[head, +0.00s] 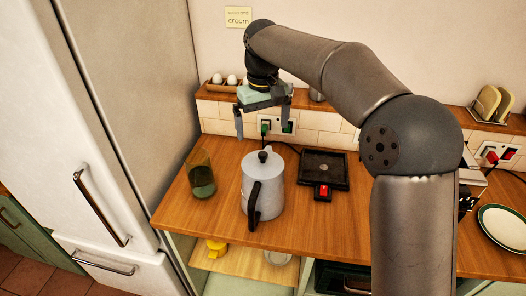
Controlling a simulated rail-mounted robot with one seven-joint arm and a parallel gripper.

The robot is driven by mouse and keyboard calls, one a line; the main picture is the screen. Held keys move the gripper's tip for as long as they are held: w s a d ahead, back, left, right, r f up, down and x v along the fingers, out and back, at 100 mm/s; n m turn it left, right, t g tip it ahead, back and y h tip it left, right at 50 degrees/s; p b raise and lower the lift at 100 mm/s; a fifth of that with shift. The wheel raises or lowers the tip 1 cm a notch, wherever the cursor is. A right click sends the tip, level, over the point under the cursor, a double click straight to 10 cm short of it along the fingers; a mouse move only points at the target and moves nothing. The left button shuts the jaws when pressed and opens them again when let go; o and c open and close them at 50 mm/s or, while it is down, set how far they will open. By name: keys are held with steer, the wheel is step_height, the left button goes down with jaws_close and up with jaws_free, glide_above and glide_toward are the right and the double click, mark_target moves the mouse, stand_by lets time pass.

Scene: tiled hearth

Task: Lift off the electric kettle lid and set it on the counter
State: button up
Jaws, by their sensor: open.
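The electric kettle (264,192) stands upright on the wooden counter (318,221), with its dark handle toward the front. Its lid (264,160) is on top, with a dark round knob. My gripper (263,130) is open and points down, above and behind the kettle. Its two fingers are apart, and I see nothing between them but the wall and sockets behind. It appears clear of the lid.
A dark green glass (202,178) stands left of the kettle. A black base with a red switch (322,172) lies to its right. A plate (503,224) is at the far right. Free counter lies front right of the kettle. The fridge (125,120) bounds the left.

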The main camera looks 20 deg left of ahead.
mark_target(263, 154)
step_height(263, 154, down, 10)
steer(key=shift+f+p, duration=0.25)
steer(key=shift+p, duration=0.35)
steer(key=shift+f, duration=0.1)
steer(key=c, duration=2.1)
